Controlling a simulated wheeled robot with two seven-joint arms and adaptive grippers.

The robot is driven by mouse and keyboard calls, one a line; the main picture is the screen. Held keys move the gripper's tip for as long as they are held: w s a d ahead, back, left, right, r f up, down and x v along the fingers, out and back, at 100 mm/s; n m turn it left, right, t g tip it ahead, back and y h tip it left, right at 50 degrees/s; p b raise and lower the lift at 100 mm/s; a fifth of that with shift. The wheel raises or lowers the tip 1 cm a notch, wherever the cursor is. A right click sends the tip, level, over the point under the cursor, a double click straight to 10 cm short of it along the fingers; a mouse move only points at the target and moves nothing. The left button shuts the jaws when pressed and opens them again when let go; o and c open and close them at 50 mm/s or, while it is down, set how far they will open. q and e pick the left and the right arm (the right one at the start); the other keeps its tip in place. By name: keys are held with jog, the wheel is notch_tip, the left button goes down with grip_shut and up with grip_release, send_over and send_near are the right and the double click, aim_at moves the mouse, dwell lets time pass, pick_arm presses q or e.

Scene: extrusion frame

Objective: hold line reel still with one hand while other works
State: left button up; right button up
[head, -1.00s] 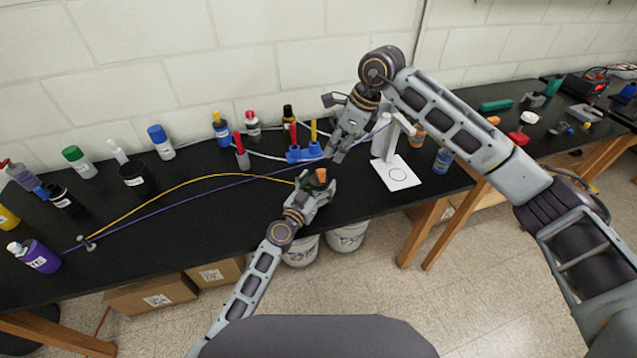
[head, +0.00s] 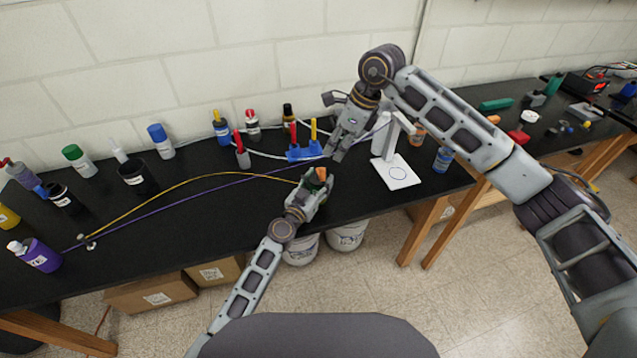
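A small dark green and orange piece (head: 321,174), which looks like the line reel, is at the front of the black bench. My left gripper (head: 320,182) is around it, with its fingers seemingly closed on its sides; they hide most of it. A yellow line (head: 205,176) runs from the left end of the bench to this piece. My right gripper (head: 336,155) points down just behind it, with its fingertips at a purple line (head: 200,196). The fingertips are too small to tell whether they grip the line.
A white stand (head: 384,143) with a white circle-marked card (head: 398,174) is right of my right gripper. A blue holder (head: 303,154) with red and yellow tools is behind. The left middle of the bench is mostly clear.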

jog(key=shift+o, duration=0.5)
jog(key=shift+s+a+f+n+y, duration=0.5)
jog(key=shift+s+a+f+y, duration=0.2)
jog(key=shift+a+f+y, duration=0.25)
jog(key=m+t+y, duration=0.3)
jog(key=t+y, duration=0.4)
jog(key=y, duration=0.3)
send_near(322, 168)
jog(key=shift+v, duration=1.1)
jog(key=shift+w+a+f, duration=0.1)
jog(key=shift+w+f, duration=0.05)
jog(key=shift+x, duration=5.85)
